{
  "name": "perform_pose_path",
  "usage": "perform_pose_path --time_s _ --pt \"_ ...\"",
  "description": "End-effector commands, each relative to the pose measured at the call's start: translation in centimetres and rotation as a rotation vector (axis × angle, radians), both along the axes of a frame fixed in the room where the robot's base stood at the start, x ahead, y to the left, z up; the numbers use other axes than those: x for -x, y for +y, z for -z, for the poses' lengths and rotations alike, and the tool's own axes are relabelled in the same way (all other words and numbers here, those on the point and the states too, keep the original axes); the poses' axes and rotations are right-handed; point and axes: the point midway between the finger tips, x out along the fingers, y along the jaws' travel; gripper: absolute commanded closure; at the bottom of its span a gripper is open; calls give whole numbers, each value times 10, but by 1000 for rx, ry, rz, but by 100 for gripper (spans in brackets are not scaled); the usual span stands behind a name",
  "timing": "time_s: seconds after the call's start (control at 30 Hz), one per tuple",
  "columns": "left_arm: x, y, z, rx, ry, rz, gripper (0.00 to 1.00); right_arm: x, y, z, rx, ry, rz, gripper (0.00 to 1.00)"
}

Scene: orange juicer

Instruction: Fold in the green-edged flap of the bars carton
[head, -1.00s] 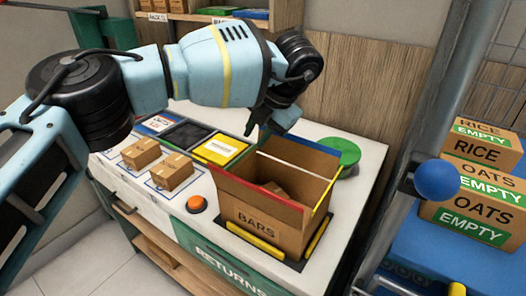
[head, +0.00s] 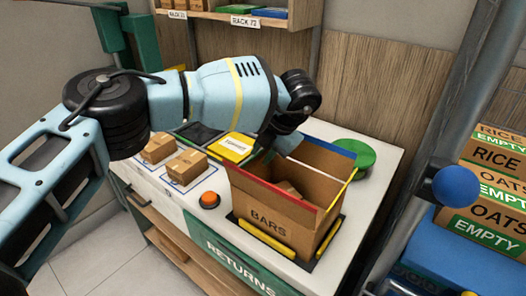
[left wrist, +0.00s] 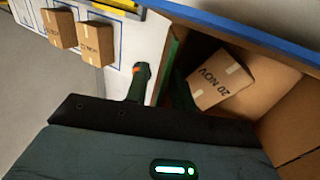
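The open bars carton (head: 270,222) stands on the counter, with a red edge at its front, blue at the back and yellow at the right. In the left wrist view its green-edged flap (left wrist: 169,62) stands up at the carton's left side, beside the blue edge (left wrist: 235,28). The head view largely hides that flap behind my left gripper (head: 270,150). In the left wrist view the gripper (left wrist: 158,88) looks open, one dark finger outside the flap and one apparently inside it. Contact with the flap is unclear. A small box (left wrist: 222,85) lies inside. My right gripper is not in view.
Two small boxes (head: 158,147) (head: 187,166) sit left of the carton on the counter (head: 180,207). An orange button (head: 209,200) is in front of them. A green disc (head: 352,152) lies behind the carton. Rice and oats cartons (head: 497,185) stand at the right.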

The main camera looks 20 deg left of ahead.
Motion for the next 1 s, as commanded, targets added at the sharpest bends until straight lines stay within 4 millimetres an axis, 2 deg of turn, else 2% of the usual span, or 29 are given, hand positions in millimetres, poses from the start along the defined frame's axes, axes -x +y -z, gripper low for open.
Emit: perform_pose_path --time_s 0.27,0.43,0.47,0.77,1.0 --pt "0 1 1 -1 0 0 77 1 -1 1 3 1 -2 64" --pt "0 1 1 -1 0 0 99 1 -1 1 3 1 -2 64" --pt "0 1 1 -1 0 0 100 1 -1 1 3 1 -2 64" --pt "1 -1 0 -40 -15 3 100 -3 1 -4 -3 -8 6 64" --pt "5 -10 6 -280 -114 2 100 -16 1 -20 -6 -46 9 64"
